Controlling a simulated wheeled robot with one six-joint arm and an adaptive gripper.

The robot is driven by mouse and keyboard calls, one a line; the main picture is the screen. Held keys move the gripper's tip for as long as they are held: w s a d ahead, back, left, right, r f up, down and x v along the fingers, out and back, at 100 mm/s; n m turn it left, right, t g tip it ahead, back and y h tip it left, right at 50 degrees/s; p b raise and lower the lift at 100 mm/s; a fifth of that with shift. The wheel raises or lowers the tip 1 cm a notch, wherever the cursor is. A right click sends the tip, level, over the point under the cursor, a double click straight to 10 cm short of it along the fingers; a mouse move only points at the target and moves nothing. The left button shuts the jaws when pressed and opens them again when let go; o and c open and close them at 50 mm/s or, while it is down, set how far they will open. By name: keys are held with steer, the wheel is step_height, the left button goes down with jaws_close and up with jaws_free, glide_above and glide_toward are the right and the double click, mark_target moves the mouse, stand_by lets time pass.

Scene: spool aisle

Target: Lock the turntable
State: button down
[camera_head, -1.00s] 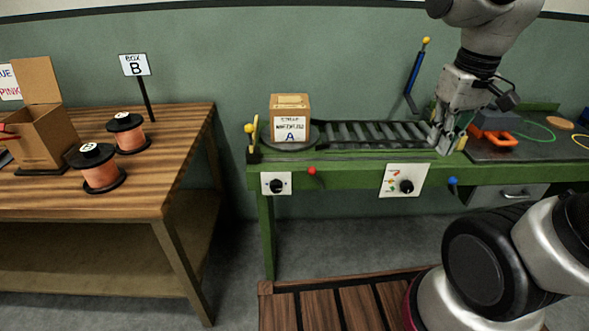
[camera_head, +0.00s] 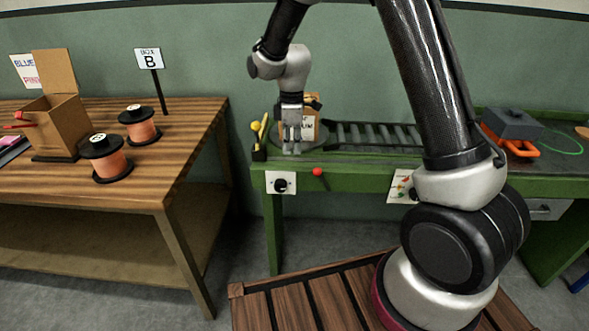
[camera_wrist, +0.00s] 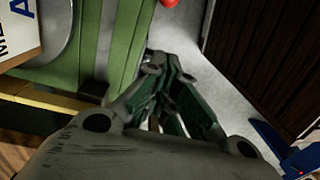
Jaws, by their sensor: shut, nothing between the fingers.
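The turntable (camera_head: 317,139) is a grey disc at the left end of the green bench. The box marked A (camera_head: 312,115) stands on it, partly hidden behind my gripper (camera_head: 291,150). The disc's rim (camera_wrist: 67,48) and the lettered box (camera_wrist: 18,28) show at the upper left of the wrist view. A yellow-tipped lever (camera_head: 259,135) stands left of the turntable, and a yellow bar (camera_wrist: 50,99) crosses the left of the wrist view. My gripper points down in front of the box, shut and empty. Whether its fingertips (camera_wrist: 163,75) touch anything is unclear.
A red knob (camera_head: 318,171) and a black dial on a white plate (camera_head: 281,183) are on the bench front. The roller track (camera_head: 372,134) runs right of the turntable. A wooden table (camera_head: 190,125) with spools stands left, with a gap between.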

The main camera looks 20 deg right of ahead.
mark_target(304, 170)
steer(key=shift+a+n, duration=0.1)
steer(key=shift+n, duration=0.6)
steer(key=f, duration=0.9)
steer(key=shift+s+f, duration=0.35)
steer(key=shift+s+d+r, duration=0.1)
steer(key=shift+d+r, duration=0.1)
steer(key=shift+d, duration=0.9)
steer(key=shift+d+r, duration=0.25)
steer(key=shift+d, duration=0.5)
steer(key=shift+s+d+r, duration=0.1)
